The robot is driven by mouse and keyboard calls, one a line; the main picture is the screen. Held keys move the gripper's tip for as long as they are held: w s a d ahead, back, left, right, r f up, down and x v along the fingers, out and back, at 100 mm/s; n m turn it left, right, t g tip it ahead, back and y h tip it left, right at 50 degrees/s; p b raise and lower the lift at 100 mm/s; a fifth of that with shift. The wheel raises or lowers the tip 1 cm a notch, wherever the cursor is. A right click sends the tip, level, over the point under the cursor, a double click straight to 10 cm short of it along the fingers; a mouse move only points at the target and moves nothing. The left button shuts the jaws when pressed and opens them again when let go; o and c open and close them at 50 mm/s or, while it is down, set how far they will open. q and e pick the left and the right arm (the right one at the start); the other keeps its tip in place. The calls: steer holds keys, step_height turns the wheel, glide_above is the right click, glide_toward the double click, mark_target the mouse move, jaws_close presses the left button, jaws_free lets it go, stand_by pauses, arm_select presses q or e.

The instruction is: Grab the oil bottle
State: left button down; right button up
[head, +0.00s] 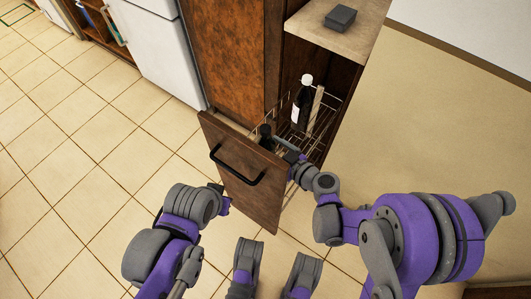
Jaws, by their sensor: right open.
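The oil bottle (302,101) is dark with a white cap and a pale label. It stands upright in the wire rack of the pulled-out drawer. My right gripper (272,137) is open, just behind the top edge of the drawer front. It is left of and nearer than the bottle, with a gap between them. My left gripper (222,200) is low at the left side of the drawer front; its fingers are too small and hidden to read.
The brown drawer front (235,165) with a black handle (238,166) stands out from the cabinet. Wire rails (322,128) surround the bottle, and a pale upright piece stands beside it. A dark box (341,18) lies on the counter above. The tiled floor at left is clear.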

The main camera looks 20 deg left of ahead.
steer(key=b+x, duration=0.1)
steer(key=x, duration=0.4)
steer(key=shift+w+f, duration=0.2)
steer(key=shift+f, duration=0.05)
steer(key=shift+r, duration=0.1)
jaws_close()
